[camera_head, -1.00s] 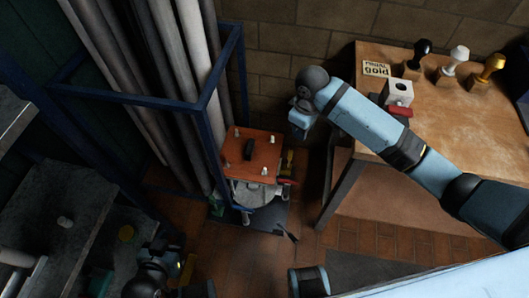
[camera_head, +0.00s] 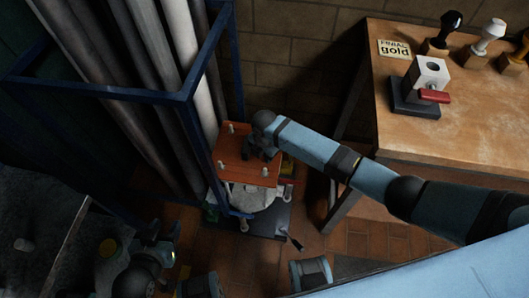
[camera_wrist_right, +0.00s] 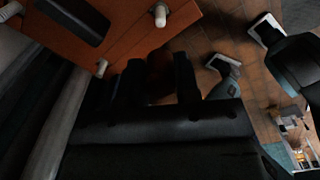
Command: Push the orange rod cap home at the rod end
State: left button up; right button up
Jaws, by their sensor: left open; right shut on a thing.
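No orange rod cap or rod end can be told for sure. My right gripper (camera_head: 258,150) is over the orange plate (camera_head: 237,172) with pale pegs and hides the middle of it. In the right wrist view its dark fingers (camera_wrist_right: 157,78) are shut on a dim reddish-brown thing (camera_wrist_right: 160,75) that I cannot identify. My left gripper (camera_head: 163,238) is open at the lower left, partly in shadow.
A blue frame (camera_head: 120,92) with several long grey poles (camera_head: 140,85) stands left of the plate. A wooden table (camera_head: 455,130) at right carries a holed white block (camera_head: 431,72), a red piece (camera_head: 435,97) and knobbed stamps. Tiled floor (camera_head: 352,238) lies between.

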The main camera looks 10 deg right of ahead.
jog(key=shift+r, duration=0.1)
jog(key=shift+r+p, duration=0.1)
jog(key=shift+p, duration=0.25)
jog(key=shift+d+f+b, duration=0.1)
jog(key=shift+f+b, duration=0.55)
jog(key=shift+f, duration=0.55)
notch_tip(320, 180, down, 2)
jog(key=shift+f+b, duration=0.25)
jog(key=shift+b, duration=0.5)
jog(key=shift+f+b, duration=0.3)
jog(key=shift+f, duration=0.25)
pick_arm(q)
jog(key=shift+w+d+f, duration=0.15)
jog(key=shift+d, duration=0.1)
jog(key=shift+r+p, duration=0.65)
jog(key=shift+p, duration=0.15)
jog(key=shift+f+b, duration=1.45)
pick_arm(e)
jog(key=shift+f, duration=2.15)
